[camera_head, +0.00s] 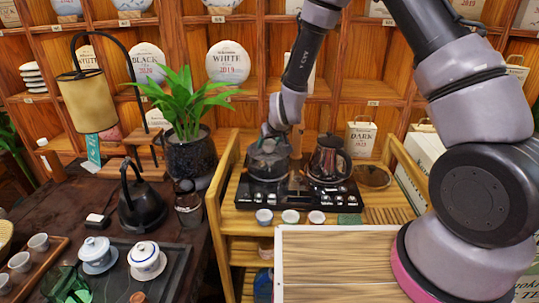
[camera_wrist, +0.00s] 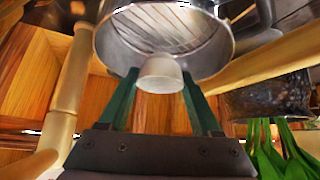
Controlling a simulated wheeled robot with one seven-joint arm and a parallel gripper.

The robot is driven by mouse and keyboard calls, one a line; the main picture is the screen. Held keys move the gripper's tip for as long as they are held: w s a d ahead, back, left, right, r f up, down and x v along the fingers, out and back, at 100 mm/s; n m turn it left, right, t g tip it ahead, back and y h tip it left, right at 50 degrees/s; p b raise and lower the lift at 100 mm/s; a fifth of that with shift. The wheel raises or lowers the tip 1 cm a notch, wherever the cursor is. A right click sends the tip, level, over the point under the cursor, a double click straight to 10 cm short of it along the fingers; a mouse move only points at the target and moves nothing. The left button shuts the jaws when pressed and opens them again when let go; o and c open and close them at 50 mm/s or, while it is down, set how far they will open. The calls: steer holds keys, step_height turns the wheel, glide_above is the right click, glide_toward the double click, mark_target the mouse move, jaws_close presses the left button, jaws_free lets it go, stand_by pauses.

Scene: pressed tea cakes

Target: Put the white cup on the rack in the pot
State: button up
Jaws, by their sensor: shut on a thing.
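My gripper (camera_wrist: 160,80) has two dark green fingers, shut on a small white cup (camera_wrist: 160,72) in the wrist view. The cup overlaps the near rim of a round metal pot (camera_wrist: 222,48) in that picture. Slatted lines show inside the pot. I cannot tell whether the cup is above the rim or inside it.
A dark kettle (camera_head: 329,160) stands right of the pot on the stove (camera_head: 298,206). Several small cups, including a white cup (camera_head: 290,216), stand along the front of the wooden rack (camera_head: 245,200). A potted plant (camera_head: 190,155) is close on the left.

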mark_target(270, 151)
steer(key=shift+f, duration=2.25)
steer(key=shift+f, duration=0.15)
steer(key=o, duration=1.3)
steer(key=shift+o, duration=0.2)
steer(key=shift+s+r, duration=0.1)
steer(key=shift+r, duration=0.2)
steer(key=v, duration=1.1)
steer(key=shift+s+r, duration=0.25)
steer(key=shift+s, duration=0.1)
